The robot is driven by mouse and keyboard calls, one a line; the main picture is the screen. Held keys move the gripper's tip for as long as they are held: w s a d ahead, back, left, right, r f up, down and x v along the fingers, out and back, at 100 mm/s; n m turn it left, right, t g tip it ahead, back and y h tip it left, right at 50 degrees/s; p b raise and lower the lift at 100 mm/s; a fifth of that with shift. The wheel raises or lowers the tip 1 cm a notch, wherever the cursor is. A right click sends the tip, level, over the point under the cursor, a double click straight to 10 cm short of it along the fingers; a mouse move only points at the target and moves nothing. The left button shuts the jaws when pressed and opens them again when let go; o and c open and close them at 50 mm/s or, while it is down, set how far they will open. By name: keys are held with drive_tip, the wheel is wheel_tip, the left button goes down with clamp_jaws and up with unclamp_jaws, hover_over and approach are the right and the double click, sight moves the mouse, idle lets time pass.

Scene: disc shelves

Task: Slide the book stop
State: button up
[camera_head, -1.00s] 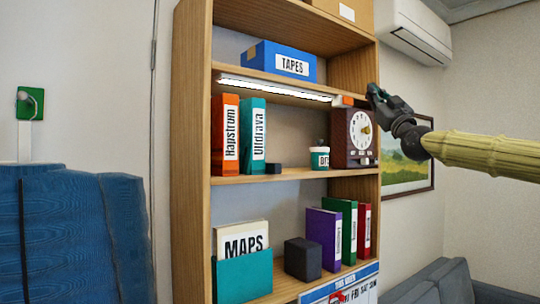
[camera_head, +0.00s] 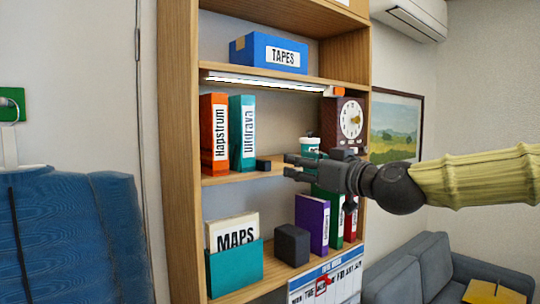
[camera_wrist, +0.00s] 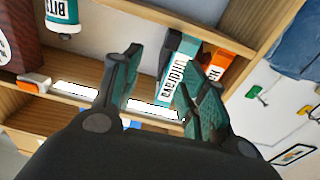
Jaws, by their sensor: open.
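The book stop appears to be the small dark block (camera_head: 263,164) on the middle shelf (camera_head: 232,179), just right of the teal book (camera_head: 242,133). An orange book (camera_head: 214,134) stands upright left of the teal one. My gripper (camera_head: 287,165) is open and empty, reaching in from the right, with its fingertips close to the block's right side in the head view. Whether they touch it I cannot tell.
A small teal-and-white cup (camera_head: 310,146) and a brown clock (camera_head: 344,122) stand right of the block, partly behind my gripper. A light bar (camera_head: 262,83) runs under the shelf above. A dark box (camera_head: 292,245) and several binders stand below.

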sight(269, 166)
drive_tip(key=shift+s+a+f+p+x, duration=0.25)
drive_tip(key=shift+p+x, duration=0.5)
drive_tip(key=shift+x, duration=0.9)
drive_tip(key=shift+a+f+p+x, duration=0.15)
drive_tip(key=shift+f+p+x, duration=0.4)
drive_tip(key=shift+x, duration=1.1)
drive_tip(key=shift+s+a+f+p+x, duration=0.15)
drive_tip(key=shift+p+x, duration=0.8)
drive_tip(key=shift+x, duration=0.7)
clamp_jaws()
